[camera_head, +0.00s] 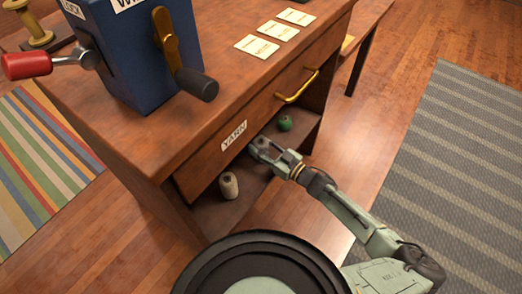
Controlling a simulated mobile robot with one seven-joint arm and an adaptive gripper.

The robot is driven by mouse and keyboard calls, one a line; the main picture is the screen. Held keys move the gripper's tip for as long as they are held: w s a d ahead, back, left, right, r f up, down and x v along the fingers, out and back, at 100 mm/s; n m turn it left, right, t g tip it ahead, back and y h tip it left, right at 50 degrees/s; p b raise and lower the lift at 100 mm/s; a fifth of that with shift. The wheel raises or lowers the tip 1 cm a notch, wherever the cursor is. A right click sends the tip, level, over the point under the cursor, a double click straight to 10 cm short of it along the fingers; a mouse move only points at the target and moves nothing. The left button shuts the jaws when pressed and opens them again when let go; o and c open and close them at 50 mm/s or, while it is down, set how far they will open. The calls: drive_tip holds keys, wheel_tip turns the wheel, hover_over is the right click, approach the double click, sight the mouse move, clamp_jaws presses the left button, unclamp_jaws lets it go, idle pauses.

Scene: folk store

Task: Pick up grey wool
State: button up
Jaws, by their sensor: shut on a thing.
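My gripper (262,147) reaches into the open shelf under the drawer marked YARN. It is shut on a small grey thing, which looks like the grey wool; the fingers hide most of it, and I cannot tell whether it still touches the shelf. A cream spool of wool (228,186) stands upright on the shelf to the left of my gripper. A green wool spool (285,123) sits on the shelf further right, behind my gripper.
The wooden desk (215,95) overhangs the shelf (243,188). A brass drawer handle (298,88) juts out above my arm. A blue box with cranks (135,50) and several paper cards (257,46) are on top. The striped grey rug (450,150) is clear.

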drive_tip(key=shift+c, duration=1.1)
